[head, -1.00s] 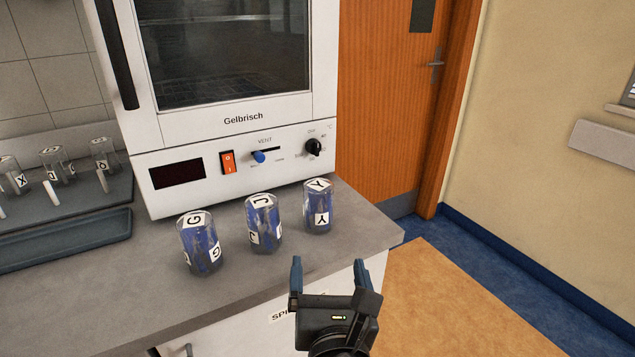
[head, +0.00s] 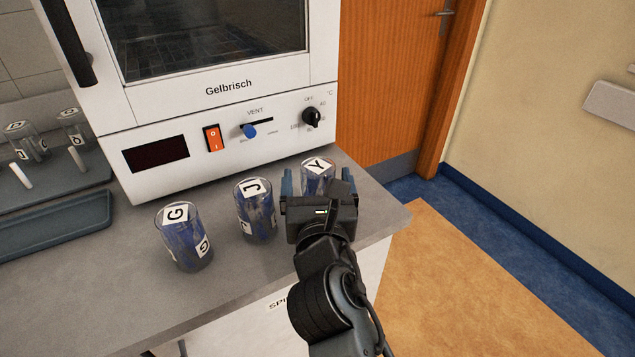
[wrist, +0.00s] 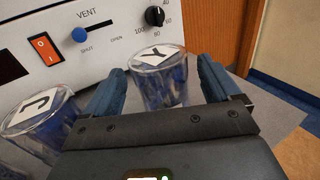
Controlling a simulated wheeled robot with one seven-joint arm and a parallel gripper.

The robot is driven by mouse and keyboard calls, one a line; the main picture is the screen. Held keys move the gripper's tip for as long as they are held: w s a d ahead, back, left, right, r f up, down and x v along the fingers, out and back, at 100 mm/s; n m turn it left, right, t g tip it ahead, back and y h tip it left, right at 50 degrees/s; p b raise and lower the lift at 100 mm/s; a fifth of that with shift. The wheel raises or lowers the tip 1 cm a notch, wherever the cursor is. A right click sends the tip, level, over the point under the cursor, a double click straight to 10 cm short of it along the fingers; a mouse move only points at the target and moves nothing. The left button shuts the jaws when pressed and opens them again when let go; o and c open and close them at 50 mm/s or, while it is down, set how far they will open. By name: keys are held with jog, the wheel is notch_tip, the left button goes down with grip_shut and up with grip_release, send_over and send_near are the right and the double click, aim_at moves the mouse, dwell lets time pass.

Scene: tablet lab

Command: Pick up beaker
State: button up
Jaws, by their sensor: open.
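Three clear beakers with blue tint and letter labels stand in a row on the grey counter: beaker G (head: 184,237), beaker J (head: 256,209) and beaker Y (head: 318,174). My gripper (head: 317,182) is open, with its blue fingers on either side of beaker Y. In the wrist view beaker Y (wrist: 160,76) stands between the two spread fingers (wrist: 162,92), with a gap on the right; whether the left finger touches it I cannot tell. Beaker J (wrist: 42,122) is just left of the left finger. The lower part of beaker Y is hidden by my gripper.
A white Gelbrisch oven (head: 230,110) stands close behind the beakers. A dark tray (head: 60,231) and more glassware (head: 27,143) are at the left. The counter (head: 230,285) is clear in front, and its right edge is near beaker Y.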

jog(key=shift+w+a, duration=0.15)
jog(key=shift+w, duration=1.4)
jog(key=c, duration=1.1)
